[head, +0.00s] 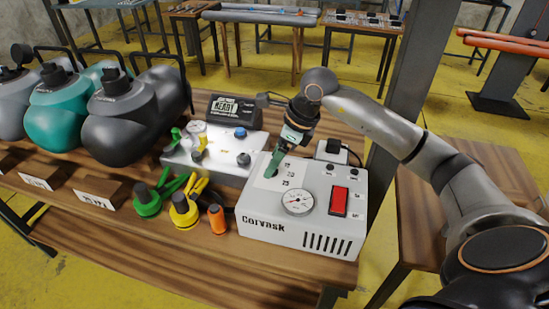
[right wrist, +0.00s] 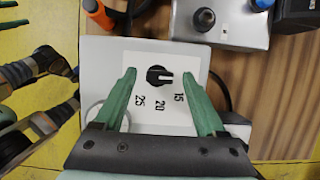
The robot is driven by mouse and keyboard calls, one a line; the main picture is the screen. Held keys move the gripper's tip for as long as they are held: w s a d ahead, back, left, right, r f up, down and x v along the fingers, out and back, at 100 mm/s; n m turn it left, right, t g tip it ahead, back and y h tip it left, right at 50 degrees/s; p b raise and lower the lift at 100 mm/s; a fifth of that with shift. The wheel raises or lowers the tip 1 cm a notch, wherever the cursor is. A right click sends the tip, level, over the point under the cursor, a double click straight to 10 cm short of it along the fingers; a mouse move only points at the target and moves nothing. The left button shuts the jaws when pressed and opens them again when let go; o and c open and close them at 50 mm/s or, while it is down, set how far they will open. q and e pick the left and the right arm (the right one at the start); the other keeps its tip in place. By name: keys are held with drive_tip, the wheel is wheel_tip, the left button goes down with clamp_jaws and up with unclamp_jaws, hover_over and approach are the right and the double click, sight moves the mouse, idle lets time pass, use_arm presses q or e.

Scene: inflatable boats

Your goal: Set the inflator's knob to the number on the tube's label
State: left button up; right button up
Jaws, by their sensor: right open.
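The inflator (head: 283,231) is a white box marked Corvask on the wooden bench. Its black knob (right wrist: 158,76) shows in the right wrist view on a white plate with 15, 20 and 25 printed below; its ridge points right in that picture, apart from the numbers. In the head view my gripper hides the knob. My right gripper (head: 271,166) is open over the plate, its green fingers on either side of the knob; contact cannot be told. Inflated tubes, a teal one (head: 56,113) and a dark grey one (head: 118,130), lie at the left; their labels are unreadable.
A gauge (head: 298,202) and a red switch (head: 338,201) sit on the inflator. Left of it are green, yellow and orange (head: 217,219) fittings and a second silver box (head: 225,160). A dark post (head: 395,90) stands behind.

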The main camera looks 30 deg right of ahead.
drive_tip(key=shift+f, duration=0.15)
drive_tip(key=shift+c, duration=0.2)
clamp_jaws()
idle(0.3)
